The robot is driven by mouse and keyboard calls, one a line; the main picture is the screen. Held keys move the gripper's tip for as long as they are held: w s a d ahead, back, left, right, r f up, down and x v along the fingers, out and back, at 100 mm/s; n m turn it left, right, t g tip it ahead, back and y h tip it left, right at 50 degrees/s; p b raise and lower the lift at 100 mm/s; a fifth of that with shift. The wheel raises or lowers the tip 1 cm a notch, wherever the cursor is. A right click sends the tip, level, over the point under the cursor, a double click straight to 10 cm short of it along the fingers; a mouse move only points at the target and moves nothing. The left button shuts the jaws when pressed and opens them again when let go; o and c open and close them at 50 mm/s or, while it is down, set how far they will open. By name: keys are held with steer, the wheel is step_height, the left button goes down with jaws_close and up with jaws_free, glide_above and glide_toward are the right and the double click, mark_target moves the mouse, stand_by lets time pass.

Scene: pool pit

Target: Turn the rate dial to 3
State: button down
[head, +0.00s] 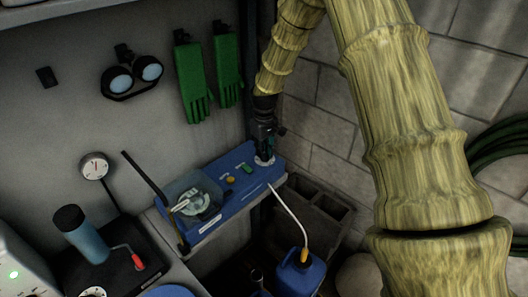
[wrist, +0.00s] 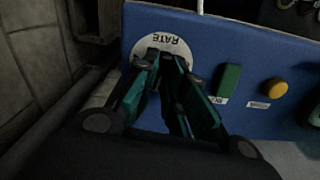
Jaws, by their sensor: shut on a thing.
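The blue dosing unit (head: 232,203) sits on a ledge by the wall, and its face fills much of the wrist view (wrist: 232,58). A round white plate marked RATE (wrist: 169,42) shows upside down near its left end in the wrist view; it is at the unit's right end in the head view (head: 264,162). My gripper (head: 265,150) points down onto this plate. In the wrist view its green-padded fingers (wrist: 167,64) are shut on the rate dial, which they hide. I cannot read the dial's pointer or numbers.
A green switch (wrist: 229,80) and a yellow button (wrist: 275,88) sit beside the dial. A clear-covered pump head (head: 193,199) is on the unit's left. A white tube runs to a blue jug (head: 299,273) below. Green gloves (head: 192,82) hang behind.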

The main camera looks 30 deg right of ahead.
steer(key=m, duration=0.4)
steer(key=shift+w+d+r+m, duration=0.1)
steer(key=shift+w+d+m, duration=0.05)
steer(key=shift+m, duration=1.75)
steer(key=shift+d+m, duration=0.1)
steer(key=shift+m, duration=0.2)
steer(key=c, duration=1.5)
jaws_free()
step_height(320, 180, up, 12)
steer(key=shift+f, duration=0.1)
